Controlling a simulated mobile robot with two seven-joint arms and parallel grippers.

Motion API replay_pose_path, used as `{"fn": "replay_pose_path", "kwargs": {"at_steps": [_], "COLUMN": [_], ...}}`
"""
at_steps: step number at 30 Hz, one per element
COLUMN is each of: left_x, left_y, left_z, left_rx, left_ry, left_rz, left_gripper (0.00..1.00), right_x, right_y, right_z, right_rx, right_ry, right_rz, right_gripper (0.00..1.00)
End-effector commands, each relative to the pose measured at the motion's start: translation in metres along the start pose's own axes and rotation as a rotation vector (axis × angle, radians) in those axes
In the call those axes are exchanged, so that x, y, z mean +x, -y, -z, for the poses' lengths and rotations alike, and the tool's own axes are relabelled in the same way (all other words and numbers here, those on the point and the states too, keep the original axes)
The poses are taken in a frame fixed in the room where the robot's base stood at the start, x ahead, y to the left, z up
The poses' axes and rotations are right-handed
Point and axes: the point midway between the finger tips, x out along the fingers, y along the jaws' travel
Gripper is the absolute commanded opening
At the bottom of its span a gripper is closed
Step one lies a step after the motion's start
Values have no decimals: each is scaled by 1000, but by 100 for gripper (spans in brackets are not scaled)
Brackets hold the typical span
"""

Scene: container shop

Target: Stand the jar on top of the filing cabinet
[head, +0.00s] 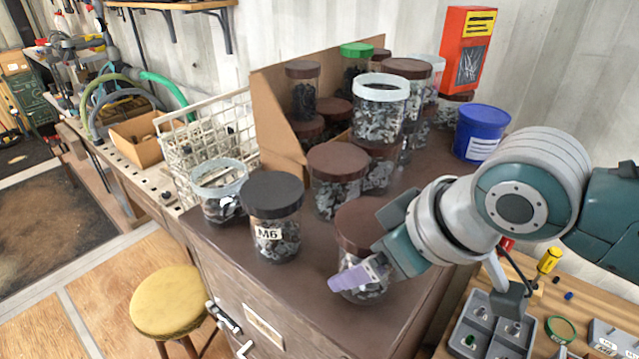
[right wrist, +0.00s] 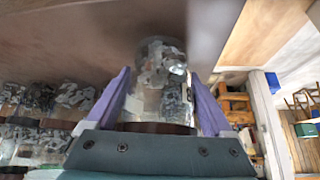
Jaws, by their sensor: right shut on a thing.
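The jar (head: 358,230), clear with a brown lid and dark grey hardware inside, is upright over the front right of the brown filing cabinet (head: 316,262). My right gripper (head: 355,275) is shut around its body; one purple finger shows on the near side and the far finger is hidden. In the right wrist view the jar (right wrist: 160,80) sits between both purple fingers (right wrist: 160,100), its base close to the cabinet top. I cannot tell whether the base touches the top. My left gripper is not in view.
Several brown-lidded jars, a cardboard divider (head: 275,125) and a blue tub (head: 481,130) fill the back. A yellow stool (head: 175,303) is at the front left.

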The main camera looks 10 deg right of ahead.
Motion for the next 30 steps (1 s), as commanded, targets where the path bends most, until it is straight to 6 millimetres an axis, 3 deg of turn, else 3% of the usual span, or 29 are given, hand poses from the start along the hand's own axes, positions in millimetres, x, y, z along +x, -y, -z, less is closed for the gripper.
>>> {"fn": "replay_pose_path", "kwargs": {"at_steps": [14,15,18,30], "left_x": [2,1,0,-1], "left_y": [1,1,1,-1], "left_z": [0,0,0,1], "left_rx": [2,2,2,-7], "left_ry": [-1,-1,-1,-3], "left_rz": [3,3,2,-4], "left_gripper": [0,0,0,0], "right_x": [10,9,9,-3], "right_y": [0,0,0,0], "right_z": [-5,-6,-6,-4], "right_rx": [0,0,0,-1], "right_ry": [-4,-2,-1,-3], "right_rz": [0,0,0,-1], "right_gripper": [5,91,100,100]}}
